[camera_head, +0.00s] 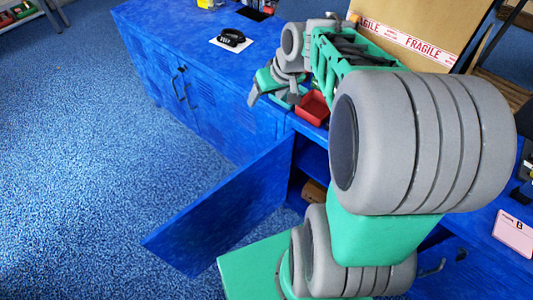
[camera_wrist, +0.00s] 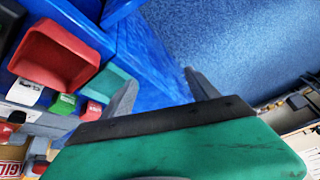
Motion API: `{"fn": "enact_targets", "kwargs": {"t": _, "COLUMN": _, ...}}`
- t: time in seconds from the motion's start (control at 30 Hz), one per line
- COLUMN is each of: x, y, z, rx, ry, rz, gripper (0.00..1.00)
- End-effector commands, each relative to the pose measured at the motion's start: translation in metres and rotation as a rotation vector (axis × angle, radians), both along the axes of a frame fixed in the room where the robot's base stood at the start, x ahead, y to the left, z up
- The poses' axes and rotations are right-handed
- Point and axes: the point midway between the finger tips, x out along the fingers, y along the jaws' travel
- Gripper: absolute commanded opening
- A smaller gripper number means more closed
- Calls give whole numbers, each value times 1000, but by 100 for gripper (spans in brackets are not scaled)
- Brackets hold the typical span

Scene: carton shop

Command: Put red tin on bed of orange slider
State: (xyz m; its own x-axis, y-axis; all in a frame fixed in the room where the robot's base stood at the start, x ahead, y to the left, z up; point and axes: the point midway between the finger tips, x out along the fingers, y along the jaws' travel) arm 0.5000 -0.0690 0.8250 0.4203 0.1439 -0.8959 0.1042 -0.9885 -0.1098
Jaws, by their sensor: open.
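An open red container (camera_head: 314,107) sits at the edge of the blue counter, just right of my gripper (camera_head: 274,92). It also shows at upper left in the wrist view (camera_wrist: 60,57); I cannot tell whether it is the red tin. A smaller red block (camera_wrist: 91,111) lies near it, beside a green block (camera_wrist: 63,104). My gripper is open and empty, its two fingers apart (camera_wrist: 162,88) over blue surface and floor. I cannot make out an orange slider in either view; my arm hides part of the counter.
A blue cabinet door (camera_head: 225,210) stands open into the aisle below the counter. A green tray (camera_wrist: 115,82) lies by the red container. A cardboard box (camera_head: 425,22) with FRAGILE tape stands behind. A black object (camera_head: 231,37) rests on a white card. Blue floor at left is clear.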

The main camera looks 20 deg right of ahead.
Motion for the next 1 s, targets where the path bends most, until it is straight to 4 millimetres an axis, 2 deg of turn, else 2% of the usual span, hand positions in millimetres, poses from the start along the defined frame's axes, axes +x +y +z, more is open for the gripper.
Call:
{"fn": "enact_targets", "kwargs": {"t": 0.03, "x": -37, "y": 33, "z": -4, "rx": -29, "ry": 55, "rz": 0, "gripper": 69}}
{"fn": "enact_targets", "kwargs": {"t": 0.1, "x": -86, "y": 56, "z": -16, "rx": -66, "ry": 129, "rz": -31, "gripper": 69}}
{"fn": "enact_targets", "kwargs": {"t": 0.13, "x": -104, "y": 61, "z": -21, "rx": -80, "ry": 153, "rz": -43, "gripper": 69}}
{"fn": "enact_targets", "kwargs": {"t": 0.2, "x": -136, "y": 68, "z": -30, "rx": -105, "ry": 197, "rz": -68, "gripper": 69}}
{"fn": "enact_targets", "kwargs": {"t": 0.3, "x": -159, "y": 70, "z": -37, "rx": -124, "ry": 226, "rz": -91, "gripper": 69}}
{"fn": "enact_targets", "kwargs": {"t": 0.57, "x": -161, "y": 69, "z": -38, "rx": -127, "ry": 231, "rz": -97, "gripper": 69}}
{"fn": "enact_targets", "kwargs": {"t": 0.67, "x": -160, "y": 70, "z": -25, "rx": -127, "ry": 227, "rz": -94, "gripper": 69}}
{"fn": "enact_targets", "kwargs": {"t": 0.77, "x": -155, "y": 73, "z": 10, "rx": -127, "ry": 215, "rz": -85, "gripper": 69}}
{"fn": "enact_targets", "kwargs": {"t": 0.9, "x": -148, "y": 79, "z": 83, "rx": -125, "ry": 189, "rz": -72, "gripper": 68}}
{"fn": "enact_targets", "kwargs": {"t": 1.0, "x": -150, "y": 77, "z": 128, "rx": -123, "ry": 171, "rz": -77, "gripper": 60}}
